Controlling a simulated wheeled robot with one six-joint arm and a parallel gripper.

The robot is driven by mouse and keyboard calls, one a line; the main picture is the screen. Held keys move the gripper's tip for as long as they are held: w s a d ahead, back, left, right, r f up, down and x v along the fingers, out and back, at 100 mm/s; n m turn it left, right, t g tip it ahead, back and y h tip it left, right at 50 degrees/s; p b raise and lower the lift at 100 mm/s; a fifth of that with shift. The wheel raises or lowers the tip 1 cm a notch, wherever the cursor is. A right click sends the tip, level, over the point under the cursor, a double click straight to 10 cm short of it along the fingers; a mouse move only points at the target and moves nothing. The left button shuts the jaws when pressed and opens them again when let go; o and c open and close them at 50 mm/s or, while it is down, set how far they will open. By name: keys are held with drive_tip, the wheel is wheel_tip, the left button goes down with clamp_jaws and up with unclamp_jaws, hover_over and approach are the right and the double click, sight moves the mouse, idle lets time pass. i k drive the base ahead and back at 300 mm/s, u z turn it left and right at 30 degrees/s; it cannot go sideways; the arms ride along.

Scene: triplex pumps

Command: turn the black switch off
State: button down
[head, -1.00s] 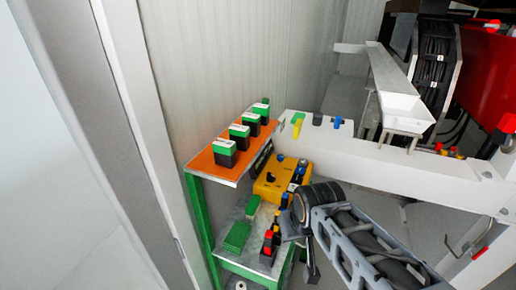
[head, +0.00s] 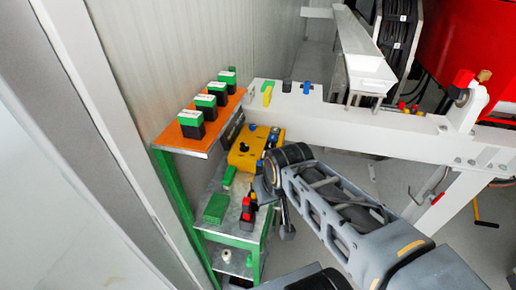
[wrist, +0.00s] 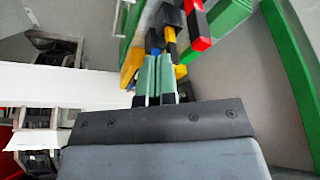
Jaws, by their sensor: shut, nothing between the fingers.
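Several green-and-black blocks (head: 191,124) stand on the orange shelf top (head: 170,138). Green blocks (head: 216,208) and red-and-black pieces (head: 246,214) lie on the lower shelf. A white beam (head: 350,127) runs behind my arm, with a red machine (head: 470,50) at right.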

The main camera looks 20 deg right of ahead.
sight(244, 147)
drive_tip(key=k, duration=1)
drive_tip(key=z, duration=1.6)
drive_tip(key=i, duration=1.35)
drive_tip(key=u, duration=2.35)
drive_tip(key=i, duration=0.45)
